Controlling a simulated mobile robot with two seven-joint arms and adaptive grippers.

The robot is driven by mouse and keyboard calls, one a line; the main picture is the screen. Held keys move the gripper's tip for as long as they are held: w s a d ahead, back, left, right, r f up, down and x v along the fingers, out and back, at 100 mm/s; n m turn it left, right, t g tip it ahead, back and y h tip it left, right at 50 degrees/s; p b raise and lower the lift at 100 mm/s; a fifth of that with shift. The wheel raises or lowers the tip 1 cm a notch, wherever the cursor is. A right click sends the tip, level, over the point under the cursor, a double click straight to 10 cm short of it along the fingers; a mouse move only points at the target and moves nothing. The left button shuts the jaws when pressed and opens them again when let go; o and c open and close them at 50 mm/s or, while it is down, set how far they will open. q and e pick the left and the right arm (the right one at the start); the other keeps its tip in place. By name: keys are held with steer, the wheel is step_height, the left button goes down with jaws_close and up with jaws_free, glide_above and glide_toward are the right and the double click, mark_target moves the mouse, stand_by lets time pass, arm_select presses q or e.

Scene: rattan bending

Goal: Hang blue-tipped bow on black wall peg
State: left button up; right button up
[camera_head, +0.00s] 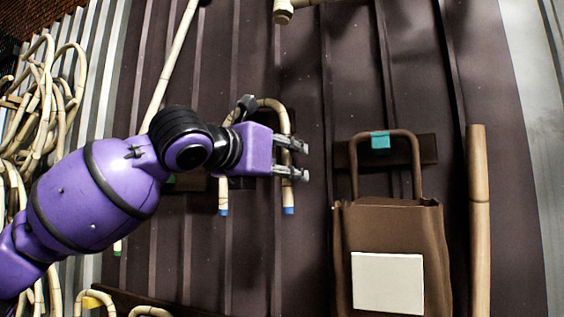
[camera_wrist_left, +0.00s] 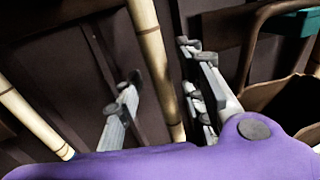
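The blue-tipped bow (camera_head: 271,103) is a tan rattan U turned upside down, with both blue ends pointing down. Its curved top is at a dark peg (camera_head: 246,104), and it appears to hang there; the contact is partly hidden by my left arm. My left gripper (camera_head: 291,159) is at the bow's right leg, its fingers spread above and below one another in the head view. In the left wrist view, this leg (camera_wrist_left: 157,65) passes between the two separated fingers, with a gap showing beside it. The other leg (camera_wrist_left: 32,118) lies left of the fingers. My right gripper is out of view.
A brown bag (camera_head: 394,235) with a white label hangs right of the bow under a teal-marked handle (camera_head: 380,140). A thick rattan pole (camera_head: 479,220) stands further right. Rattan coils (camera_head: 45,100) crowd the left. More bent pieces (camera_head: 97,300) show at the bottom left.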

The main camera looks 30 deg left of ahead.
arm_select(q)
steer(key=s+a, duration=0.2)
steer(key=s, duration=1)
stand_by(0.3)
steer(key=s, duration=0.9)
steer(key=shift+d, duration=0.3)
steer(key=shift+w, duration=0.1)
stand_by(0.4)
